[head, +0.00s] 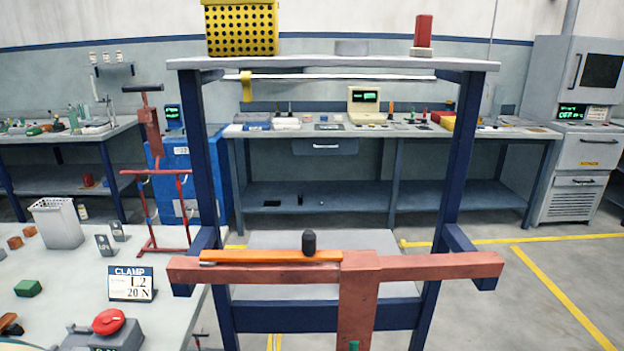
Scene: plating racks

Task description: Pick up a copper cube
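Two small copper-brown blocks sit at the left edge of the near left table: one block (15,242) and, just behind it, another block (29,231). They look like copper cubes, but they are small in the picture. A green block (28,288) lies nearer on the same table. A darker brown piece (9,323) is cut off by the left edge, so I cannot tell what it is. Neither of my grippers shows in the head view, and nothing is seen touching the blocks.
The near left table (70,270) also bears a white basket (57,223), a CLAMP sign (131,284) and a red-knobbed device (107,322). A red-brown T-shaped rack (440,267) stands in front, before a blue-posted frame (203,150). Floor at right is clear.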

